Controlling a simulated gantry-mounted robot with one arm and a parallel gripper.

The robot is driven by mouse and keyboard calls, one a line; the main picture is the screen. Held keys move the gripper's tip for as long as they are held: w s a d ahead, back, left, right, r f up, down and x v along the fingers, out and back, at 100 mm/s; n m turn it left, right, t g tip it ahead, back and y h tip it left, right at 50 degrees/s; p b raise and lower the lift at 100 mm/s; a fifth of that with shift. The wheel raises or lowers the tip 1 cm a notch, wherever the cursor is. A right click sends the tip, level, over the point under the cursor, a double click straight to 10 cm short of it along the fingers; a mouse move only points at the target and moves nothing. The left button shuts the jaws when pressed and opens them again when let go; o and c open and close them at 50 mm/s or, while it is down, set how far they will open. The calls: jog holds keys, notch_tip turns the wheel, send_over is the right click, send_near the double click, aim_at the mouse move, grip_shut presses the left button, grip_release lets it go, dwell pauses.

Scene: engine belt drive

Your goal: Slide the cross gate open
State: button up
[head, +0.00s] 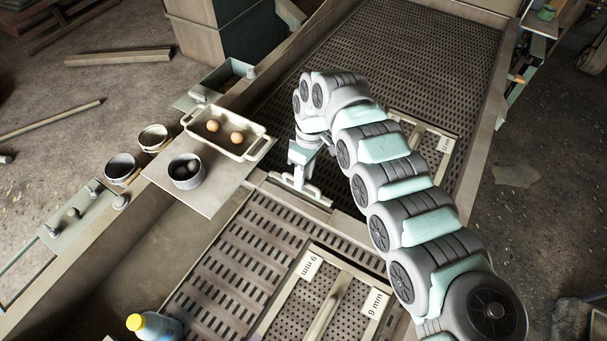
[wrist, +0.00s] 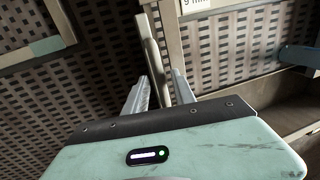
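The likely cross gate is a low beige-grey bar (head: 349,228) running across the belt bed in the head view. My gripper (head: 301,190) is low over its left part, and my arm hides part of the area behind. In the wrist view, two pale fingers of my gripper (wrist: 162,94) stand apart. A slim upright beige bar (wrist: 152,56) reaches down between them, beside a broader rail (wrist: 173,45). The fingers look open around the slim bar. I cannot tell whether either touches it, nor whether it is the gate's handle.
A 9 mm screen frame (head: 285,290) with a raised handle lies at the front. A 12 mm frame (head: 447,146) lies beyond my arm. On the left side shelf (head: 215,203) are a tray with two eggs (head: 221,150) and a pot (head: 186,180). A blue bottle (head: 158,328) stands at front left.

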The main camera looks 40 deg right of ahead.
grip_shut()
dwell(1.2)
